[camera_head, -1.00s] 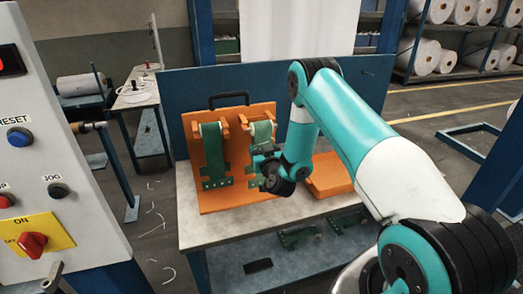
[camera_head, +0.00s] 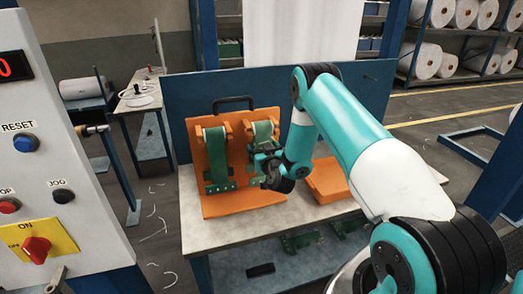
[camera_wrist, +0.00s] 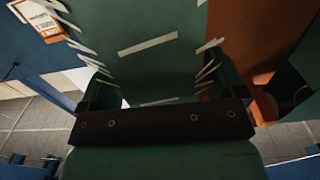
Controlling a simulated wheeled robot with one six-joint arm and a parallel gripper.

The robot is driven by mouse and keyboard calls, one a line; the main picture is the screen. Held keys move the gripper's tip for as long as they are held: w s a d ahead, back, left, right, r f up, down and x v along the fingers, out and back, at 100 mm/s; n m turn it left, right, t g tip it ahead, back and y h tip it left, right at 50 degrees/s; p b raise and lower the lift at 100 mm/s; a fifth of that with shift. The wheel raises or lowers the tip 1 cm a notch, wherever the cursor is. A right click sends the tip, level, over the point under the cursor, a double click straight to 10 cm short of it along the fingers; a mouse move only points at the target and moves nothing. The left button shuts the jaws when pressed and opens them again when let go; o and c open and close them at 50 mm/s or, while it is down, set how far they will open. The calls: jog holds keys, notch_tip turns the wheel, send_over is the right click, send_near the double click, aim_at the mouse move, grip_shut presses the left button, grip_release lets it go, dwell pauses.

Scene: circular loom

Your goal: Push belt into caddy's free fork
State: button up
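The orange caddy (camera_head: 243,203) stands upright on the workbench, with a black handle on top. One green belt (camera_head: 218,155) hangs on its left fork (camera_head: 198,132). A second green belt (camera_head: 264,133) is at the right fork (camera_head: 250,130), partly hidden by my gripper (camera_head: 262,165). My gripper is in front of that belt's lower part. In the wrist view a green belt (camera_wrist: 150,70) with pale stitch-like strips fills the middle, crossed by a dark bar with bolts (camera_wrist: 160,122). Whether my fingers are closed on it cannot be made out.
A flat orange case (camera_head: 328,180) lies on the bench (camera_head: 240,228) right of the caddy. A blue panel (camera_head: 190,100) stands behind. Green parts (camera_head: 300,240) lie on the lower shelf. A control panel (camera_head: 60,130) stands at the left. The bench front is clear.

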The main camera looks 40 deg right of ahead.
jog(key=shift+a, duration=0.15)
jog(key=shift+f, duration=0.1)
jog(key=shift+s+a+f+b, duration=0.1)
jog(key=shift+s+f+b, duration=0.15)
jog(key=shift+b, duration=0.9)
jog(key=b+v, duration=0.6)
jog(key=v, duration=1)
jog(key=shift+s+r+b, duration=0.3)
jog(key=shift+s, duration=0.15)
